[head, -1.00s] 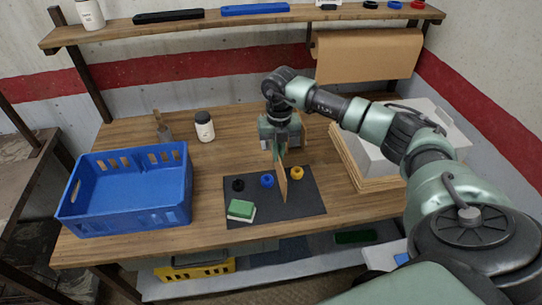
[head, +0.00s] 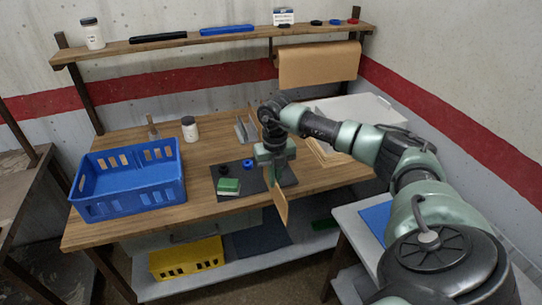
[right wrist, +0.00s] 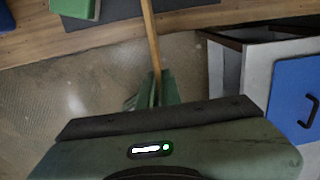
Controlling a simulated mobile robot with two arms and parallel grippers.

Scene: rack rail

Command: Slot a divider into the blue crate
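The blue crate (head: 128,181) stands at the left of the wooden bench, open at the top, and looks empty inside. My right gripper (head: 274,168) is shut on a thin brown divider (head: 276,205), which hangs down upright near the bench's front edge. In the right wrist view, the divider (right wrist: 151,35) shows edge-on between the green fingers (right wrist: 153,90). A grey stand (head: 243,131) with upright plates is on the bench behind the gripper, partly hidden. My left gripper is out of view.
A dark mat (head: 228,194) holds a green and white block (head: 228,186) and a blue ring (head: 247,164). A white jar (head: 189,129) stands behind the crate. A shelf (head: 220,42) runs above. Bare bench lies between crate and mat.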

